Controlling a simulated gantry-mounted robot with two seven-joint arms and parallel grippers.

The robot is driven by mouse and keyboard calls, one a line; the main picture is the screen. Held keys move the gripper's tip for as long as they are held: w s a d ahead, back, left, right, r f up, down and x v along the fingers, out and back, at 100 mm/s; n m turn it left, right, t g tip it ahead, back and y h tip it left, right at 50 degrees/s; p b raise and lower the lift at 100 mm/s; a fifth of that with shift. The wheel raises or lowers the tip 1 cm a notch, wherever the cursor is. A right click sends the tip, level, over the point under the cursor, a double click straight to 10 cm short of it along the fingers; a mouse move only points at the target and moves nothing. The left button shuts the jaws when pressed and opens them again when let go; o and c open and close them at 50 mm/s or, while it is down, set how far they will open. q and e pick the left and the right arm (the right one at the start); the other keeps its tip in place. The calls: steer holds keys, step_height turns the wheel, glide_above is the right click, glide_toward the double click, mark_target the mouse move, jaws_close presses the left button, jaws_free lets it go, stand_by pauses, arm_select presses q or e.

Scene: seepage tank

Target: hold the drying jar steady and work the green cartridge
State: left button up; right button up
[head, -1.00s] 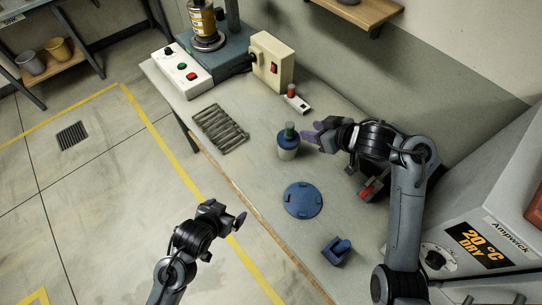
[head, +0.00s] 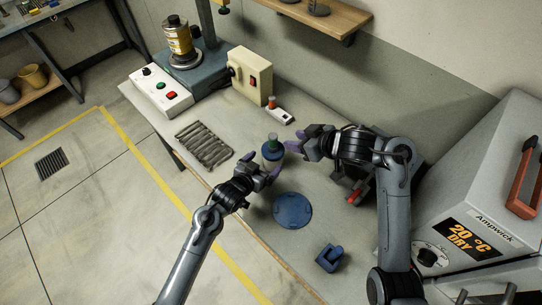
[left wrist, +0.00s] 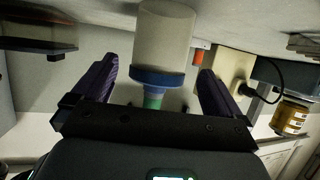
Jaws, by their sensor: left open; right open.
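The drying jar (head: 271,152) stands on the bench, a pale jar with a blue top and the green cartridge (head: 272,138) upright in it. My left gripper (head: 269,174) is open just in front of the jar and hides part of its lower body. In the left wrist view the pale jar body (left wrist: 165,38), its blue collar (left wrist: 158,77) and the green cartridge (left wrist: 153,98) appear upside down between the two spread purple fingers. Whether either finger touches the jar I cannot tell. My right gripper (head: 293,142) is open and empty just right of the jar.
A round blue mat (head: 292,211) and a blue holder (head: 329,258) lie nearer on the bench. A metal rack (head: 204,144) is left of the jar. A small white device with a red top (head: 279,114) sits behind. The Ampwick oven (head: 470,200) stands at right.

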mark_target(272, 155)
arm_select(q)
steer(key=shift+x, duration=3.1)
steer(key=c, duration=1.1)
